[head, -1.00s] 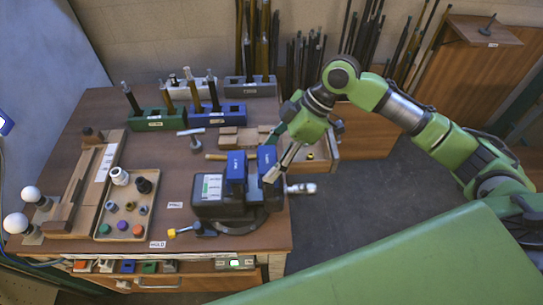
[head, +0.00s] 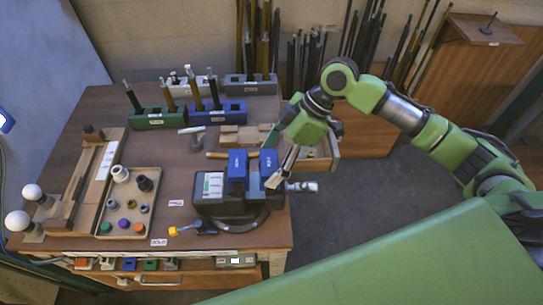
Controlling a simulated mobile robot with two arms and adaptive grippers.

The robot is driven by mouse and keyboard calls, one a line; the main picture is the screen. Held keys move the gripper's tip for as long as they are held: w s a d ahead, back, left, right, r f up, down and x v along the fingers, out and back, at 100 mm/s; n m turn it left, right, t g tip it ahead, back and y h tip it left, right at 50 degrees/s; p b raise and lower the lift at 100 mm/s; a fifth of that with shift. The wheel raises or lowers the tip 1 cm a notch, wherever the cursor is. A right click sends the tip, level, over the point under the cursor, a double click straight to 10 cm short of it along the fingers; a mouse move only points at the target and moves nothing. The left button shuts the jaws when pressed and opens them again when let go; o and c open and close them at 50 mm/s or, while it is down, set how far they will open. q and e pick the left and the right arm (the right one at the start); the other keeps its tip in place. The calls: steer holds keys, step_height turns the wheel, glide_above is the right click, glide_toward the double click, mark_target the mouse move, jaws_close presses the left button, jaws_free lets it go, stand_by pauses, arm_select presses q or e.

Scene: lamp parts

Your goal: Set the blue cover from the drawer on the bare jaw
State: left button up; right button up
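The black vise (head: 222,208) stands at the table's front right. A blue cover (head: 237,166) sits on its left jaw. A second blue cover (head: 268,163) is at the right jaw; whether it is fully seated is unclear. My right gripper (head: 275,181) points down at the right side of this second cover, touching it or very close. Its fingers overlap in this view, so I cannot tell if they are shut on the cover. A drawer (head: 331,150) stands open at the table's right side, partly behind my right gripper. My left gripper is out of view.
A tray (head: 104,232) of small coloured parts lies left of the vise. Green (head: 152,120) and blue (head: 214,117) tool racks stand at the back. A mallet (head: 195,136) lies behind the vise. A front drawer (head: 145,281) holds coloured pieces. Floor to the right is clear.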

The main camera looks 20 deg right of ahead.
steer(key=shift+d+f, duration=0.3)
steer(key=shift+f, duration=0.2)
steer(key=shift+w+d+r, duration=0.1)
steer(key=shift+w, duration=0.05)
steer(key=shift+d+r, duration=0.2)
steer(key=shift+r, duration=0.1)
steer(key=v, duration=1.1)
steer(key=shift+a+r, duration=0.3)
steer(key=shift+r, duration=0.1)
